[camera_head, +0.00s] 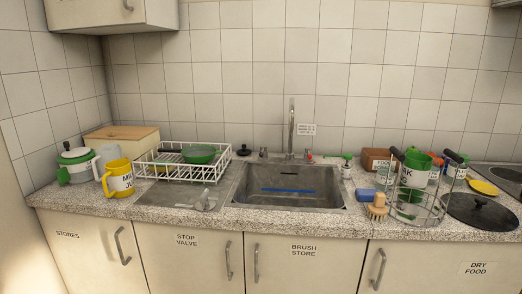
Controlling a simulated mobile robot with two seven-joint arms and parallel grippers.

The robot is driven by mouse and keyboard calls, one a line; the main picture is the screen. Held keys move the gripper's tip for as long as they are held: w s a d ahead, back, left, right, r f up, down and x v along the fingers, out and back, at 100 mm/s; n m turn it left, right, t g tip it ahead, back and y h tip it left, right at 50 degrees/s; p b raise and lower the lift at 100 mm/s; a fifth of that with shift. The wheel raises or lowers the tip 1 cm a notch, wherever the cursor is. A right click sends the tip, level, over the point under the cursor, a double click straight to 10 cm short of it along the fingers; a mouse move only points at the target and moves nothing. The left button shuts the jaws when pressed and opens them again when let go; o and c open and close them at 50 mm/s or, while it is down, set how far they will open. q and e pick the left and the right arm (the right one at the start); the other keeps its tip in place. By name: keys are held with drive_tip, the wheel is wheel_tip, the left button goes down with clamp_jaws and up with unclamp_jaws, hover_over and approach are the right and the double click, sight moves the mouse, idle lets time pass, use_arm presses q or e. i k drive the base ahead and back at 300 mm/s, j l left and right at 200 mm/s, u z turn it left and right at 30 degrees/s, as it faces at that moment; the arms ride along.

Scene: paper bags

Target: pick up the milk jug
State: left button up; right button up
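The milk jug (119,178) is yellow with a white label reading "MILK JU", the rest cut off by its curve. It stands upright on the left of the speckled countertop (270,220), in front of a wooden box. Its yellow handle is on its left side, towards a pale grey jug (105,158) close behind it. Neither of my grippers shows in the head view.
A white wire dish rack (182,173) with a green bowl (199,154) stands right of the jug. A green-and-white container (76,165) is at its left, the wooden bread box (122,142) behind. The sink (287,186) is central; a wire carrier (424,205) stands right.

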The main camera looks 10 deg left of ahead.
sight(119, 172)
drive_tip(key=i+j, duration=0.15)
drive_tip(key=j, duration=0.25)
drive_tip(key=i+j, duration=0.15)
drive_tip(key=j, duration=0.2)
drive_tip(key=i+j, duration=0.15)
drive_tip(key=j, duration=0.25)
drive_tip(key=i+j, duration=0.15)
drive_tip(key=j, duration=0.2)
drive_tip(key=i+j, duration=0.15)
drive_tip(key=j, duration=0.25)
drive_tip(key=i+j, duration=0.15)
drive_tip(key=j, duration=0.2)
drive_tip(key=u, duration=0.05)
